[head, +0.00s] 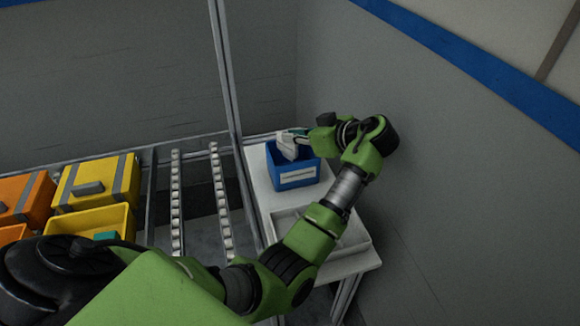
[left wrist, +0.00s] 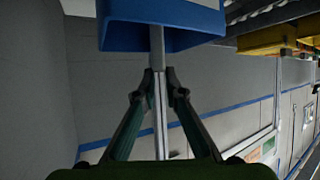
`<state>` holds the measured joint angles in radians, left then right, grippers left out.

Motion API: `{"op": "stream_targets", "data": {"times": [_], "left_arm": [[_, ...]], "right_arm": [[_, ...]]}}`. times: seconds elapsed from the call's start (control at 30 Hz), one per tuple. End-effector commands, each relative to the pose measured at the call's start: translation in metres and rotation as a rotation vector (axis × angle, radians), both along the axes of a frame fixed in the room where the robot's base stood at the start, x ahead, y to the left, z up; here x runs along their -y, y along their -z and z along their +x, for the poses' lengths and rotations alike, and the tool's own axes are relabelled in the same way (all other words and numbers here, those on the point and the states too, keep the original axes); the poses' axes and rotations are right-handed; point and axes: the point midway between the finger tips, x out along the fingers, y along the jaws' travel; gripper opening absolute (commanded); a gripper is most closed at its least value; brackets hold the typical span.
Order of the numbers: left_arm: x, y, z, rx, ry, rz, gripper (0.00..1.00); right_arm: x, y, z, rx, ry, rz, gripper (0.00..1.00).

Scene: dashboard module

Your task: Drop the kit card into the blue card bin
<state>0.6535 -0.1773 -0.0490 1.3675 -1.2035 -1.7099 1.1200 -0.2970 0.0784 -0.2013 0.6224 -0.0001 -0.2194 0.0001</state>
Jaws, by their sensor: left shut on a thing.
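The blue card bin (head: 292,182) stands on a white table, with a pale label on its front. My left gripper (head: 300,136) is over the bin's opening and shut on the kit card (head: 287,149). The card looks whitish grey and hangs tilted down at the bin's mouth. In the left wrist view the fingers (left wrist: 158,78) are closed on the card, which shows edge-on as a thin grey strip (left wrist: 157,46) against the blue bin (left wrist: 190,15). I cannot tell how far the card's lower end is inside the bin. My right gripper is not in view.
A shallow white tray (head: 358,238) lies on the white table (head: 262,190) in front of the bin, partly behind my arm. Roller rails (head: 221,200) and a grey upright post (head: 228,80) stand to the left. Yellow (head: 95,182) and orange (head: 25,198) bins sit further left. A wall is close on the right.

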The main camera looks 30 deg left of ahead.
Motion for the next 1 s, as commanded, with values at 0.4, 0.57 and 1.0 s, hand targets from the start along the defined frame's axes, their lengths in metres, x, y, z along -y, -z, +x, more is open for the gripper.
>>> {"op": "stream_targets", "data": {"times": [0.4, 0.57, 1.0], "left_arm": [[0.0, -0.001, 0.0, 0.001, 0.0, 0.0, 0.3], [0.0, -0.006, 0.0, 0.003, -0.001, -0.001, 0.3], [0.0, -0.082, 0.0, 0.005, -0.001, -0.001, 0.3]], "right_arm": [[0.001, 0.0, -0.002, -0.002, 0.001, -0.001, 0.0], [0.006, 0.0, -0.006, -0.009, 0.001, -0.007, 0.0], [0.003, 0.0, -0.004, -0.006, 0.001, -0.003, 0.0]]}}
